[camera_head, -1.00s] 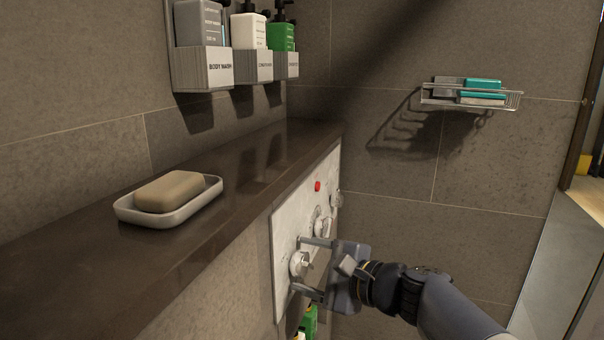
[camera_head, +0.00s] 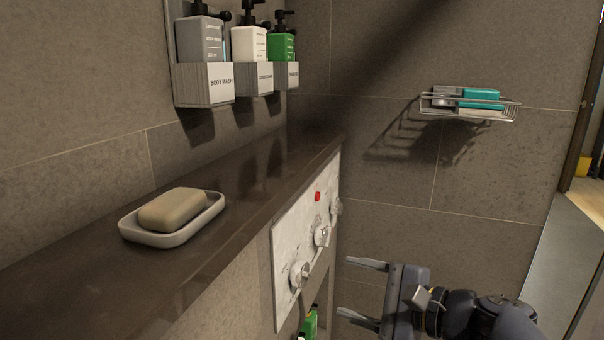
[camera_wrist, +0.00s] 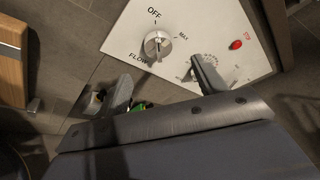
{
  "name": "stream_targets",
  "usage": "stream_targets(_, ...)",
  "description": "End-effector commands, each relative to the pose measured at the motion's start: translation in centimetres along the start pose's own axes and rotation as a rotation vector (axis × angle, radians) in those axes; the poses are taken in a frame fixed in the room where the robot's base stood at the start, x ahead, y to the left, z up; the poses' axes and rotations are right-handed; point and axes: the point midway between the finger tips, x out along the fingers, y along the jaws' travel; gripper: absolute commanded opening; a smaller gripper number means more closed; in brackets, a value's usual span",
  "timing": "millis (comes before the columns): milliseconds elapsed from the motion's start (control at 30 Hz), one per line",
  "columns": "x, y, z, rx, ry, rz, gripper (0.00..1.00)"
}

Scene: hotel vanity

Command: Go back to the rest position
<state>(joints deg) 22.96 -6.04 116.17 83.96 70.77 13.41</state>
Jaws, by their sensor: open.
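My gripper (camera_head: 362,290) is open and empty, to the right of the white control panel (camera_head: 290,247) and clear of it. Its two fingers point left toward the panel in the head view. The panel carries a nearer round knob (camera_head: 299,274), a middle knob (camera_head: 321,236), a farther knob (camera_head: 336,207) and a red button (camera_head: 318,196). In the wrist view, the gripper fingers (camera_wrist: 160,85) show in front of the knob (camera_wrist: 157,45) labelled OFF, MAX and FLOW, with a gap between.
A dark ledge (camera_head: 235,235) above the panel holds a soap dish (camera_head: 160,238) with beige soap (camera_head: 173,209). Pump bottles (camera_head: 250,45) sit in wall holders. A wire rack (camera_head: 470,108) hangs on the back wall. A green bottle (camera_head: 310,323) stands below the panel. Space right of the gripper looks free.

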Motion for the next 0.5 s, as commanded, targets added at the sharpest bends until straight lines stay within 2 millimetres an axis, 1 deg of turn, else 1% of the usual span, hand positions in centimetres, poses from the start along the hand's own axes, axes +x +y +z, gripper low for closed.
stream_targets(67,-0.9,-0.1,0.0,0.000,0.004,-0.003,0.66)
stream_targets(100,-0.6,0.1,0.0,0.000,-0.001,0.001,0.66)
stream_targets(500,4.3,0.3,0.0,0.000,-0.004,0.005,0.66)
